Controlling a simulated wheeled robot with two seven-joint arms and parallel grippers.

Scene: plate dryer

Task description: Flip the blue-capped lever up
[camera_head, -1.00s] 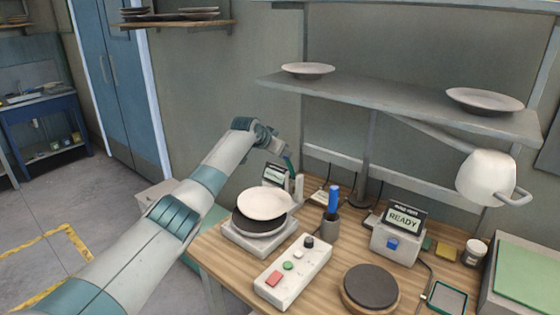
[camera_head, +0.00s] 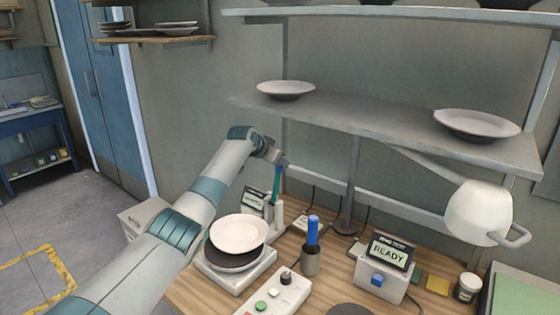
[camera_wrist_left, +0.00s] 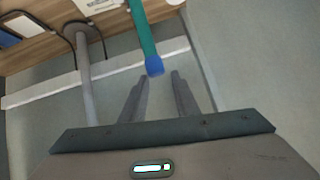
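The lever is a teal rod (camera_head: 276,186) standing nearly upright from a white mount behind the plate scale. In the left wrist view its blue cap (camera_wrist_left: 154,66) is at the tip of the teal rod (camera_wrist_left: 143,32). My left gripper (camera_head: 281,161) is at the lever's upper end. In the left wrist view the two fingers of my left gripper (camera_wrist_left: 160,76) are apart, and the cap sits at the gap just beyond the fingertips. I cannot tell if they touch it. The cap is hidden in the head view. My right gripper is not in view.
A plate (camera_head: 239,233) rests on a dark disc on the scale (camera_head: 232,275). A blue-handled tool (camera_head: 312,230) stands in a grey cup (camera_head: 310,262). A box with a READY display (camera_head: 388,253) is to the right. A shelf (camera_head: 370,124) with plates overhangs the bench.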

